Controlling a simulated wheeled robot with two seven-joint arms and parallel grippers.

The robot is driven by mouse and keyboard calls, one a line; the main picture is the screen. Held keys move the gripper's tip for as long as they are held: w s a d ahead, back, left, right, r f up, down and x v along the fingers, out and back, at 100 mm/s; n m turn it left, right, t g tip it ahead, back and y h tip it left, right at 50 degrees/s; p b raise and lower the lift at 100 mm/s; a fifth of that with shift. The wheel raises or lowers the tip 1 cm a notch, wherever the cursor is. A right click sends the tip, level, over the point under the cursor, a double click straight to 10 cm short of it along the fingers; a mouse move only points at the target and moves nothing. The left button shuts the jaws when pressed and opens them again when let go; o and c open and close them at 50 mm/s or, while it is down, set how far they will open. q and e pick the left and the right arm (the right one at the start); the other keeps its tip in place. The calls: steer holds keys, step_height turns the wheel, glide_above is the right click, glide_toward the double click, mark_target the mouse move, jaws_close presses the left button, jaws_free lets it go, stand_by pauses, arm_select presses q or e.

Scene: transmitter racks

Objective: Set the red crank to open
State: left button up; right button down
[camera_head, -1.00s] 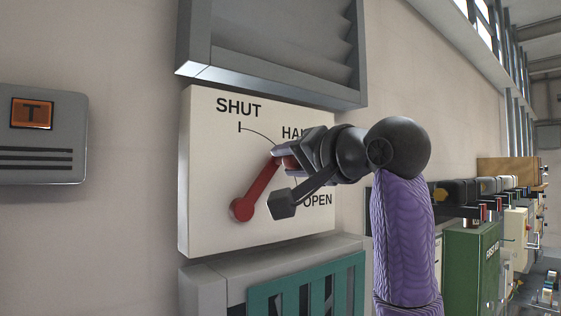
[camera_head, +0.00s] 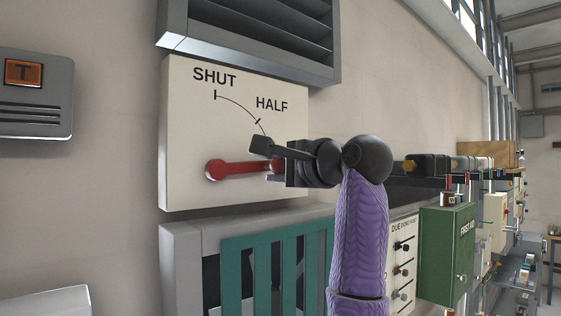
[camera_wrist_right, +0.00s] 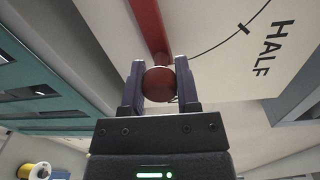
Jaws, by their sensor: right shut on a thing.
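The red crank (camera_head: 235,169) is mounted on a white panel (camera_head: 190,120) marked SHUT, HALF and, in the earlier view, OPEN. Its arm lies roughly horizontal, pointing right from its pivot at the left, past the HALF mark. The OPEN mark is hidden behind my right gripper now. My right gripper (camera_head: 268,160) is at the crank's free end. In the right wrist view the two fingers of the gripper (camera_wrist_right: 160,88) stand on either side of the round red knob (camera_wrist_right: 159,84), shut on it. My left gripper is not in view.
A grey louvred vent (camera_head: 260,35) is above the panel and a grey cabinet with a teal grille (camera_head: 270,265) is below. A grey box with an orange T label (camera_head: 24,72) hangs at left. A green first aid box (camera_head: 446,250) stands at right.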

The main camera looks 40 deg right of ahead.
steer(key=shift+f+m, duration=0.35)
steer(key=shift+m, duration=0.05)
steer(key=shift+f, duration=0.15)
steer(key=c, duration=0.6)
jaws_free()
steer(key=shift+o, duration=1.3)
steer(key=shift+s+d, duration=0.1)
steer(key=shift+s, duration=0.1)
steer(key=shift+w, duration=0.1)
steer(key=shift+s+b, duration=0.3)
steer(key=shift+b, duration=0.15)
steer(key=s+b, duration=0.4)
steer(key=s, duration=0.5)
steer(key=shift+s+d+r, duration=0.15)
steer(key=shift+d+r, duration=0.2)
